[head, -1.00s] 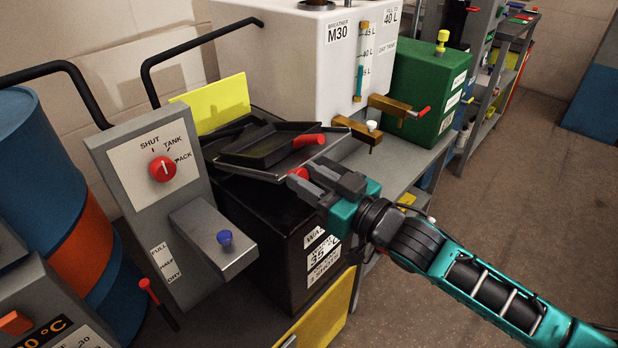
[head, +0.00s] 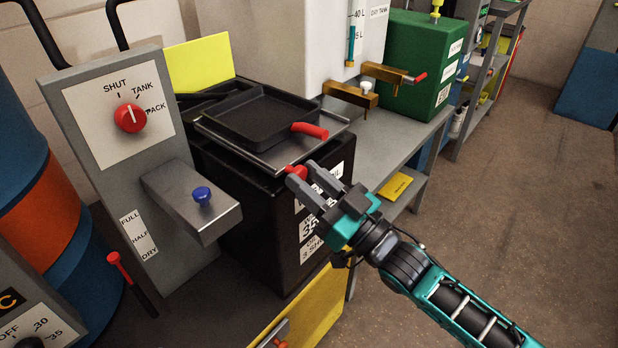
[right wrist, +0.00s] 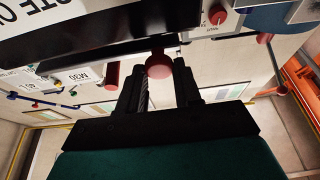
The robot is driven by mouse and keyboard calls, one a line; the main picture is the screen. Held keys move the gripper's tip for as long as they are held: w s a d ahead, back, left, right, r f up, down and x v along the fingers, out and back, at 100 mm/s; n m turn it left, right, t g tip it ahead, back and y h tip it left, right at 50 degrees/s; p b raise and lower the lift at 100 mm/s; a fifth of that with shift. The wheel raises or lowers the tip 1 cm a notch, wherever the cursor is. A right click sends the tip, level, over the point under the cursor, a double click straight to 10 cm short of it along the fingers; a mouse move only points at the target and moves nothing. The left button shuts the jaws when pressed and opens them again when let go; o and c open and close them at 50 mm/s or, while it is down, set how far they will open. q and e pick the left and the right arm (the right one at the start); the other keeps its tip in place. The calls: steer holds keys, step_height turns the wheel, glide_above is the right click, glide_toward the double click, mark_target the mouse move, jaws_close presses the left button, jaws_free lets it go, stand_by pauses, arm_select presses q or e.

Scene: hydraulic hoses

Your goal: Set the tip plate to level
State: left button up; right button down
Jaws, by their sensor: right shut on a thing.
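The tip plate is a thin grey plate (head: 238,150) with a shallow black tray (head: 262,117) on it, on top of a black waste box (head: 255,225). It looks nearly flat, though I cannot tell whether it is exactly level. A red knob (head: 296,171) is at its front right corner, and a red handle (head: 310,130) is at the tray's right side. My right gripper (head: 304,174) is shut on the red knob. In the right wrist view the knob (right wrist: 159,65) is between the fingers. My left gripper is not in view.
A grey panel with a red selector (head: 130,118) and a blue-knobbed spout (head: 203,196) stands left of the box. Brass taps (head: 350,95) project from the white tank behind. A green box (head: 425,60) stands at the back. The floor at right is clear.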

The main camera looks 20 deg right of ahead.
steer(key=shift+s+f, duration=0.1)
steer(key=shift+f, duration=0.8)
steer(key=c, duration=1.2)
jaws_free()
steer(key=shift+a, duration=0.1)
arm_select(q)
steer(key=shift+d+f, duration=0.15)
arm_select(e)
steer(key=o, duration=0.4)
steer(key=shift+r, duration=0.25)
arm_select(q)
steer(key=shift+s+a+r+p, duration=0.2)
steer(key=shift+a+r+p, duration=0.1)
steer(key=shift+p, duration=0.5)
arm_select(e)
steer(key=v, duration=1.3)
steer(key=shift+r, duration=0.25)
